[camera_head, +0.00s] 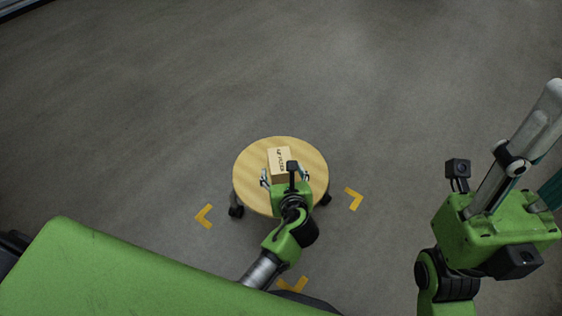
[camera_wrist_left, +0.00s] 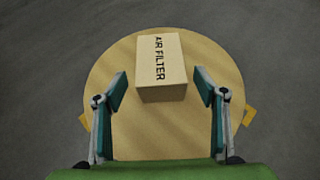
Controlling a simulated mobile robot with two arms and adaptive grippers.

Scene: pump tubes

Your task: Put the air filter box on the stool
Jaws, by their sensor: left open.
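The air filter box (camera_head: 279,160) is a tan carton with dark lettering. It rests on the round wooden top of the stool (camera_head: 250,175), near the middle. My left gripper (camera_head: 285,178) is at the near side of the box. In the left wrist view the fingers of my left gripper (camera_wrist_left: 161,92) are spread wide, with gaps between them and the box's near end.
Yellow corner marks (camera_head: 354,199) lie on the grey floor around the stool, which has dark casters (camera_head: 236,211). The floor beyond the stool is clear.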

